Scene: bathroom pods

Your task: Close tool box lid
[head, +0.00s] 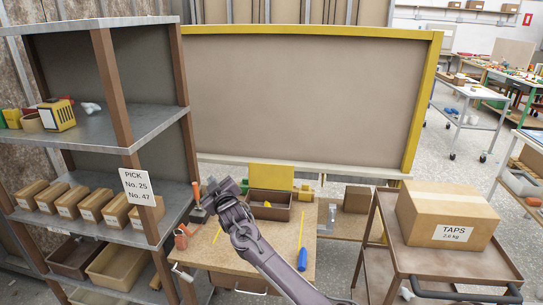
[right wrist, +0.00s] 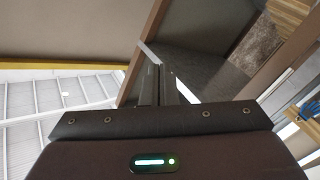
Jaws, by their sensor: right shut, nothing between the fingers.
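The open tool box looks like the brown box (head: 284,212) on the wooden workbench in the head view. A yellow panel (head: 271,176) stands upright behind it and looks like its raised lid. My right arm reaches up from the bottom across the bench and hides part of the box's left side. My right gripper (head: 208,188) is shut and empty, to the left of the box and apart from the yellow panel. In the right wrist view its fingers (right wrist: 160,86) are together with nothing between them; the tool box does not show there. My left gripper is out of view.
Shelves (head: 110,130) with small boxes stand at the left. A cart (head: 450,262) with a TAPS carton (head: 437,208) stands at the right. A yellow-framed board (head: 305,90) rises behind.

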